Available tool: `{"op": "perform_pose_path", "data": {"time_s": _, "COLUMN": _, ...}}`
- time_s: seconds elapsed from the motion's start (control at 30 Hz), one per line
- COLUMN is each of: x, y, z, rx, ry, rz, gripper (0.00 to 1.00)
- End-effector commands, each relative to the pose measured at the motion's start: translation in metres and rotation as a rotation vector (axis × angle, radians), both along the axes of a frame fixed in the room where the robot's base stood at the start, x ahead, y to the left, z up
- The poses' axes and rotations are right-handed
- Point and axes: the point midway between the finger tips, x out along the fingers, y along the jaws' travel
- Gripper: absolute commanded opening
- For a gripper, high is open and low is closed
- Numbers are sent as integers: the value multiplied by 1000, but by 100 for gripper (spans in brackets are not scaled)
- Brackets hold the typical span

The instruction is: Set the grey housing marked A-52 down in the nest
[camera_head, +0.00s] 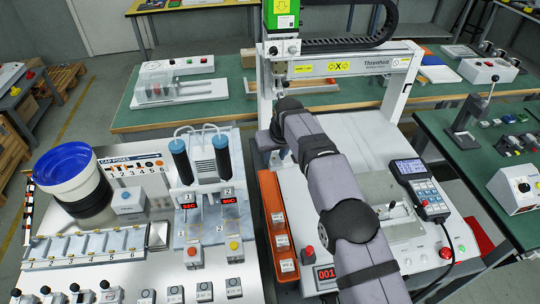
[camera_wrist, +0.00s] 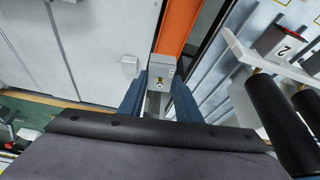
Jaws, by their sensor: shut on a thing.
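In the wrist view my gripper (camera_wrist: 158,92) has its two blue fingers on either side of a small grey housing (camera_wrist: 162,76). The housing has a brass-coloured spot in its face and is held between the fingers. No A-52 mark can be read on it. In the head view my arm runs up toward the gantry and its end by the gantry's left post is not clear; the housing cannot be made out there. A grey fixture plate (camera_head: 378,187) lies on the gantry machine's bed, partly behind my arm. I cannot tell which part is the nest.
An orange tray (camera_head: 268,187) with several labelled pieces stands left of the machine; it also shows in the wrist view (camera_wrist: 178,30). The gantry (camera_head: 345,66) spans above the bed. A handheld controller (camera_head: 417,185) sits right of the plate. A screw station (camera_head: 205,185) stands left.

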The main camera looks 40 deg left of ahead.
Motion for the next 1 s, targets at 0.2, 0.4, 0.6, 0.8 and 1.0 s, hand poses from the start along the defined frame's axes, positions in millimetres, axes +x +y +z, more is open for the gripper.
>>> {"op": "perform_pose_path", "data": {"time_s": 0.2, "x": 31, "y": -46, "z": 5, "rx": -2, "ry": 0, "rz": -228, "gripper": 9}}
{"op": "perform_pose_path", "data": {"time_s": 0.4, "x": 70, "y": -123, "z": 7, "rx": -3, "ry": -1, "rz": -584, "gripper": 9}}
{"op": "perform_pose_path", "data": {"time_s": 0.6, "x": 94, "y": -206, "z": 12, "rx": -3, "ry": -2, "rz": -945, "gripper": 9}}
{"op": "perform_pose_path", "data": {"time_s": 0.8, "x": 104, "y": -291, "z": 19, "rx": -3, "ry": -2, "rz": -1292, "gripper": 9}}
{"op": "perform_pose_path", "data": {"time_s": 1.0, "x": 100, "y": -347, "z": 24, "rx": 0, "ry": -1, "rz": -1527, "gripper": 9}}
